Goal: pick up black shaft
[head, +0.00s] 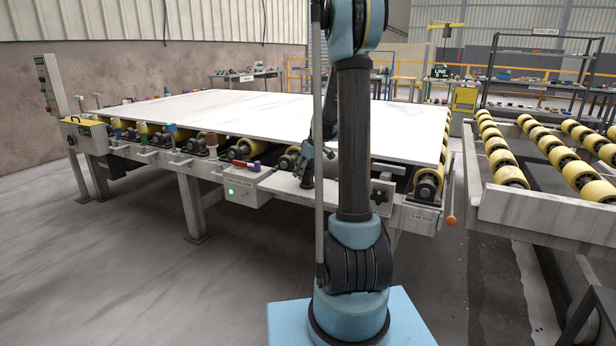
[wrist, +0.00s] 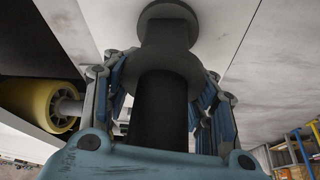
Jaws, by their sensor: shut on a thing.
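The black shaft (wrist: 160,105) fills the middle of the wrist view, a dark cylinder with wider round collars towards its far end. My gripper (wrist: 165,88) has its blue-padded fingers on both sides of it and is shut on it. In the head view my gripper (head: 307,153) is over the front ledge of the slab table, partly behind my arm. A dark upright piece below the fingers there appears to be the shaft (head: 307,175). I cannot tell whether its lower end touches the ledge.
A large pale stone slab (head: 230,110) lies on yellow rollers (head: 245,148) behind the ledge (head: 285,186). A grey box with a green light (head: 231,191) and a purple-and-red item (head: 247,164) are left of my gripper. A roller conveyor (head: 545,205) stands at right.

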